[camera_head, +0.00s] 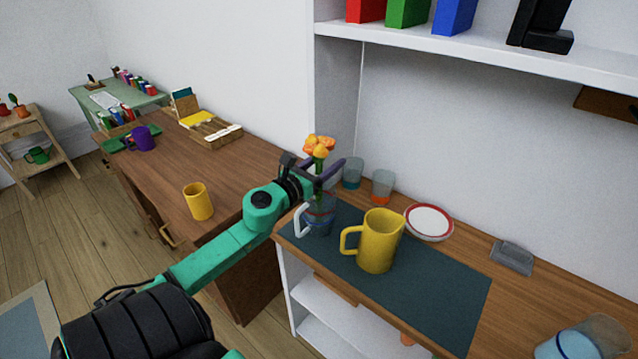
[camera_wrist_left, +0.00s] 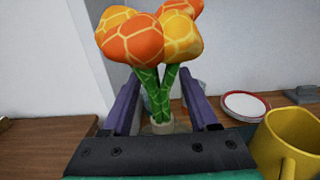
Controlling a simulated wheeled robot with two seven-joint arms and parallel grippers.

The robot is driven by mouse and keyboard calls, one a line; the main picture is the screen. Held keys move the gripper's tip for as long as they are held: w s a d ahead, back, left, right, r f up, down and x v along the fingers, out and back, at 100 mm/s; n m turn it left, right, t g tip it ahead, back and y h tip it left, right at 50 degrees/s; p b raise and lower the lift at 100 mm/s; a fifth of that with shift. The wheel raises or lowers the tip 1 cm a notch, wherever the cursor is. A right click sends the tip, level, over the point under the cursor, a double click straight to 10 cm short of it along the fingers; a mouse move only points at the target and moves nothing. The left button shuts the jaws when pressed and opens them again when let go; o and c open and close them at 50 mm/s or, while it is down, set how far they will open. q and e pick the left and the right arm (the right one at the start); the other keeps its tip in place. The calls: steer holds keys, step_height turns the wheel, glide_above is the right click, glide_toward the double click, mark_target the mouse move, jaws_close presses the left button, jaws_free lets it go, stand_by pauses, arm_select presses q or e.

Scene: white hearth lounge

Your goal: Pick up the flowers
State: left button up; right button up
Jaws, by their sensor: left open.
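The orange and yellow flowers (camera_head: 319,146) stand upright in a grey-blue mug with a white handle (camera_head: 318,218) at the left end of the dark mat. My left gripper (camera_head: 331,172) is at the flowers, just above the mug. In the left wrist view the flower heads (camera_wrist_left: 150,38) are close, and their green stems (camera_wrist_left: 158,92) pass between the two open purple fingers (camera_wrist_left: 158,105). The fingers stand apart from the stems on both sides. My right gripper is not in view.
A yellow mug (camera_head: 379,240) stands on the dark mat (camera_head: 440,290) right of the flowers. Two glasses (camera_head: 352,172) (camera_head: 382,186) stand behind, near the wall. A red-rimmed plate (camera_head: 429,222) lies to the right. A shelf (camera_head: 470,52) hangs above.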

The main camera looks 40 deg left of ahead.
arm_select(q)
steer(key=shift+s, duration=0.1)
jaws_close()
stand_by(1.2)
